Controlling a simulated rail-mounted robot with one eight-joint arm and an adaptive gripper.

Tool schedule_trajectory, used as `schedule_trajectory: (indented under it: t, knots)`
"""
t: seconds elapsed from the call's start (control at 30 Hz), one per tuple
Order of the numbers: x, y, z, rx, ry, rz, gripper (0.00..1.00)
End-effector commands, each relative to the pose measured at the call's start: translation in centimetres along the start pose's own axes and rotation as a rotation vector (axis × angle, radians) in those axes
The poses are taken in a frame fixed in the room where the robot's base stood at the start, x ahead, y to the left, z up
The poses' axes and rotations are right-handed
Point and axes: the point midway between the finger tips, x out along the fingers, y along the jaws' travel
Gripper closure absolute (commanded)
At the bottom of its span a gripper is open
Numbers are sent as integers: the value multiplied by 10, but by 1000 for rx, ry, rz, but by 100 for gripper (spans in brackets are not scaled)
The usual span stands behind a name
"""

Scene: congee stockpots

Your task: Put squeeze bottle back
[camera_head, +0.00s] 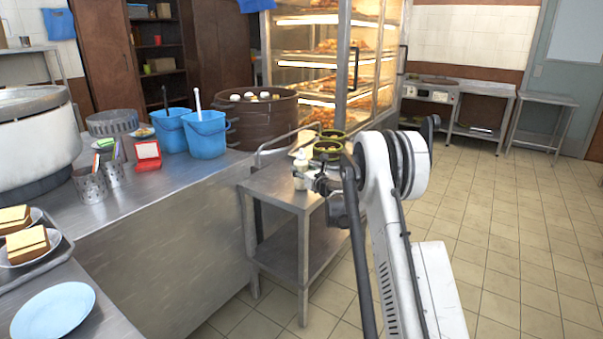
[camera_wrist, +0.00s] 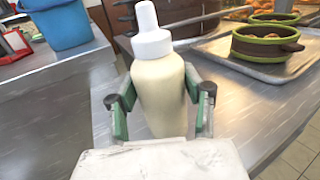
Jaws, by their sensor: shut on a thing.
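The squeeze bottle (camera_wrist: 159,92) is cream-coloured with a white cap and nozzle. It stands upright between the fingers of my gripper (camera_wrist: 161,105) in the wrist view. The gripper is shut on the bottle's body, one finger on each side. In the head view, the bottle (camera_head: 300,163) shows small at the end of my arm, over the left part of the steel side table (camera_head: 285,193). I cannot tell whether its base touches the tabletop.
A metal tray (camera_wrist: 225,58) with green-rimmed brown bowls (camera_wrist: 267,41) lies on the side table beyond the bottle. A long counter (camera_head: 150,205) with blue buckets (camera_head: 207,134) and a large brown pot (camera_head: 262,118) stands left. A lit food cabinet (camera_head: 330,60) stands behind. Floor at right is clear.

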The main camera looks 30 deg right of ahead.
Motion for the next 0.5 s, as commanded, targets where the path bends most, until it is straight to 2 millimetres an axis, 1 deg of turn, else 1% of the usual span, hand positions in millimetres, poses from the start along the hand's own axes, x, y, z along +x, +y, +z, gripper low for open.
schedule_trajectory:
  t: [0.03,0.23,0.37,0.4,0.5]
  knots:
    - [0,0,-3,0,0,0,69]
    - [0,0,-2,0,0,0,69]
    - [0,0,-5,0,0,0,69]
    - [0,0,-6,0,0,0,56]
    - [0,0,-5,0,0,0,43]
